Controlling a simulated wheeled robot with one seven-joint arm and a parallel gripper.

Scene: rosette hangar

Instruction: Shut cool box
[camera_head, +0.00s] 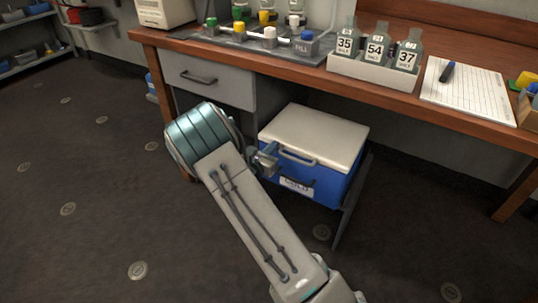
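The cool box (318,165) stands under the desk on a dark low stand. It has a blue body and a label on its front. Its white lid (318,132) lies over the top and looks down or nearly down; I cannot tell whether it is fully seated. A grey handle (298,158) shows at the lid's front edge. My gripper (266,160) is at the box's left front corner, close to the lid edge and left of the handle. My wrist partly hides it, so I cannot see its fingers clearly, or whether it touches the box.
The wooden desk (300,68) overhangs the box, with a grey drawer (207,79) at its left. On the desk stand a rack of numbered bottles (373,72), a tray with coloured caps (260,46) and a notepad (468,90). The dark floor at left is clear.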

